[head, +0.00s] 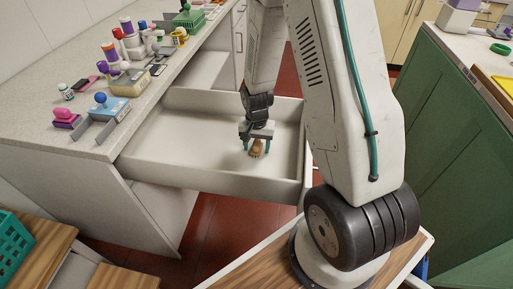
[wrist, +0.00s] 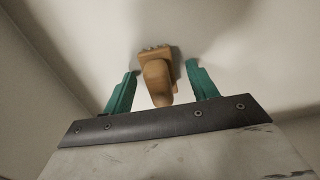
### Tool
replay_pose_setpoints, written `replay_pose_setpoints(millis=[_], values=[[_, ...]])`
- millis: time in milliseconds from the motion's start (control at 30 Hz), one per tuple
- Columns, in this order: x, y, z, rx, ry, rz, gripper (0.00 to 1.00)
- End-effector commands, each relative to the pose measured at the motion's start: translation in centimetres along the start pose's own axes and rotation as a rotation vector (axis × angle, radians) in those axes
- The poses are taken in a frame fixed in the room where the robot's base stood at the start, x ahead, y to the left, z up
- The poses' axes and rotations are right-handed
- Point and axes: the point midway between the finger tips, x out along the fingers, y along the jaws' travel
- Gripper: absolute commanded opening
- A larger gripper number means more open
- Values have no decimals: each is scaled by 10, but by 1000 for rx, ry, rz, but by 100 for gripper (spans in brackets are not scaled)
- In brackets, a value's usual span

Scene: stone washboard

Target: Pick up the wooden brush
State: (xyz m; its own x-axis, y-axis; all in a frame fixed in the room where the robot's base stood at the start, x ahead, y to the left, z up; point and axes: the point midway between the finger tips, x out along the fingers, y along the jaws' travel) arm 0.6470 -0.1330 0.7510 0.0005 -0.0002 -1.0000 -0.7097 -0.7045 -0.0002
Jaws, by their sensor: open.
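The wooden brush (head: 256,148) lies in the open drawer (head: 170,148), toward its right side. In the wrist view the brown brush (wrist: 157,80) shows a rounded handle end pointing toward my gripper and a wider head with small grey bristle tufts or studs at the far end. My gripper (head: 257,147) is down inside the drawer over the brush. Its two green fingers (wrist: 158,84) are open, one on each side of the brush, with a visible gap on both sides. Whether the fingertips touch the drawer floor I cannot tell.
The stone counter (head: 60,110) at the left holds several stamps, bottles and small boxes. A green cabinet (head: 450,150) stands at the right. The left part of the drawer is empty.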

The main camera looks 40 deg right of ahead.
Motion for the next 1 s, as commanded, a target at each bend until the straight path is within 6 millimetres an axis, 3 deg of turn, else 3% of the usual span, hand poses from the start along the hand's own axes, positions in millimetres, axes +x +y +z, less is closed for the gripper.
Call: replay_pose_setpoints(millis=[67, 233, 267, 667, 867, 1000], values=[[0, 0, 0, 0, 0, 0, 58], [0, 0, 0, 0, 0, 0, 14], [0, 0, 0, 0, 0, 0, 10], [-6, 0, 0, 0, 0, 0, 10], [-32, 0, -1, 0, 4, -2, 10], [-61, 0, -1, 0, 4, -3, 10]])
